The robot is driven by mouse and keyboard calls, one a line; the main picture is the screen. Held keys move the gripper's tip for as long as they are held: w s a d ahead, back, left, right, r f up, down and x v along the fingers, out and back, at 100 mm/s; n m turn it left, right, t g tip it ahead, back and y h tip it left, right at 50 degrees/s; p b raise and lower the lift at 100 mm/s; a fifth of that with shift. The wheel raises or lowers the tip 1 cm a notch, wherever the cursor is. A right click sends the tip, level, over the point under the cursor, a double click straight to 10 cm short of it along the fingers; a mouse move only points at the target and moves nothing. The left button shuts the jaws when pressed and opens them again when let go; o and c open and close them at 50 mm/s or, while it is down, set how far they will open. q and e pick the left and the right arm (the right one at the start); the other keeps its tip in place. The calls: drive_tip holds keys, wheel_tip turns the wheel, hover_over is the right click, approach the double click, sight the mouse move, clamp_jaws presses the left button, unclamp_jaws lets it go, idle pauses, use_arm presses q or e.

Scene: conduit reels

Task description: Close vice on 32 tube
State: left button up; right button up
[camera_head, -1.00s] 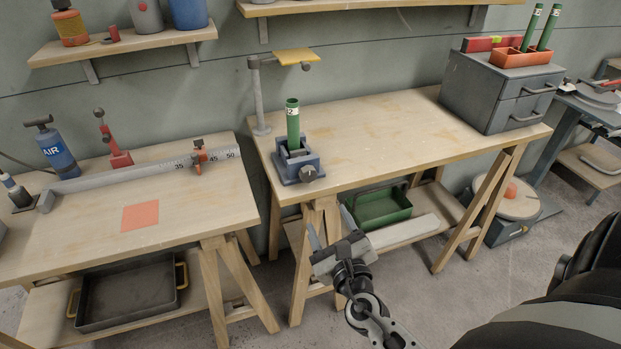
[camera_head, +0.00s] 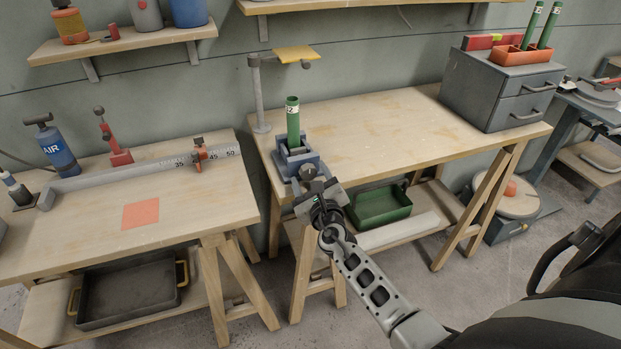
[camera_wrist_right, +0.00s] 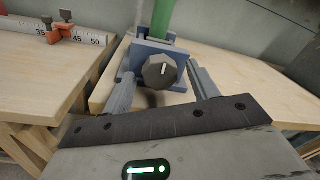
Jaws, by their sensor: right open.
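The blue vice (camera_head: 301,158) sits at the front left corner of the right workbench. A green tube (camera_head: 292,120) with a white label stands upright in it; the label is only partly readable. The vice's dark round knob (camera_wrist_right: 160,72) with a white mark faces me in the right wrist view. My right gripper (camera_head: 311,178) is in front of the vice. In the right wrist view its two fingers (camera_wrist_right: 160,90) are open, one on each side of the knob and apart from it. I cannot tell how far the vice jaws are from the tube. My left gripper is not in view.
A lamp-like stand (camera_head: 258,95) rises behind the vice. A grey drawer cabinet (camera_head: 500,85) carries a red holder (camera_head: 520,56) with more green tubes. The left bench has a ruler rail (camera_head: 120,179). The right benchtop's middle is clear.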

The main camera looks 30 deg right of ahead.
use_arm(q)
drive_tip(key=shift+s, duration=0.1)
use_arm(e)
drive_tip(key=c, duration=1)
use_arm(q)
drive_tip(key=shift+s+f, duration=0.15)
